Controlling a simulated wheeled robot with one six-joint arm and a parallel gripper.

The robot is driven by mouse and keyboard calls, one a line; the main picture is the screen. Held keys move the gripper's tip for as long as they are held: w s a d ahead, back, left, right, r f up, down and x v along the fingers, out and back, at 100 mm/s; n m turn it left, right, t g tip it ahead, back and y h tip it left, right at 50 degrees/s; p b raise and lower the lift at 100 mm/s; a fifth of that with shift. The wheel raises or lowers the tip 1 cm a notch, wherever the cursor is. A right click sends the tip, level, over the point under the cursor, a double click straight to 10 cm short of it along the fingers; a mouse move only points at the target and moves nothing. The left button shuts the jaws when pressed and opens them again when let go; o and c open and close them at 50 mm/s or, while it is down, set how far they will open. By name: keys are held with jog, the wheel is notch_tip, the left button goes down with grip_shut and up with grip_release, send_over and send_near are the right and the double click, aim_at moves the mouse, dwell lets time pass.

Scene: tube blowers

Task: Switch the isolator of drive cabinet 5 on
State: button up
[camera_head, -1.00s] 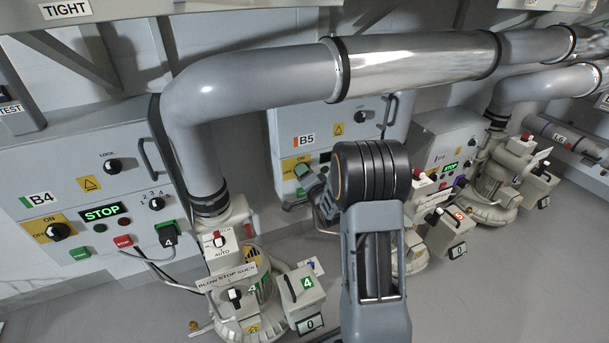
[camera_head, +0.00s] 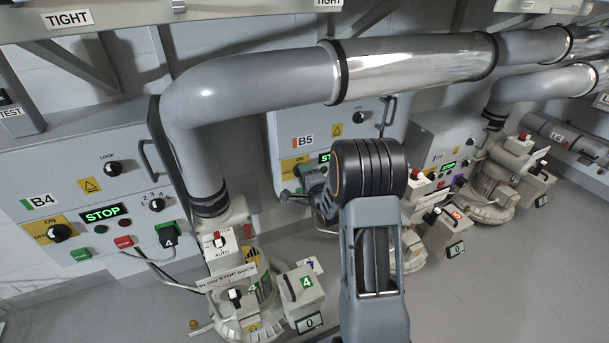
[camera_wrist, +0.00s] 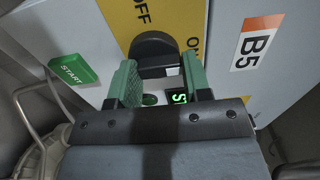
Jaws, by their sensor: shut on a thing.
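Drive cabinet 5 (camera_head: 290,125), labelled B5, stands behind the arm in the head view. In the wrist view its B5 label (camera_wrist: 256,45) is turned sideways. The black isolator knob (camera_wrist: 152,45) sits on a yellow plate (camera_wrist: 120,14) with OFF above it and ON to its right in that view. My gripper (camera_wrist: 157,72) has its green-padded fingers on either side of the knob's handle and is shut on it. The fingers partly hide the handle, so its exact pointing is hard to tell. A lit green display (camera_wrist: 178,97) shows between the fingers.
A green START button (camera_wrist: 72,69) is left of the gripper in the wrist view. A large grey pipe (camera_head: 270,80) passes over the arm. Cabinet B4 (camera_head: 60,165) and blower 4 (camera_head: 235,290) are on the left. Open floor lies at the lower right.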

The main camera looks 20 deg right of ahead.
dwell(0.3)
jog(key=o, duration=0.9)
jog(key=shift+s, duration=0.1)
jog(key=shift+s+p, duration=2)
jog(key=shift+s, duration=4.85)
jog(key=shift+a, duration=0.1)
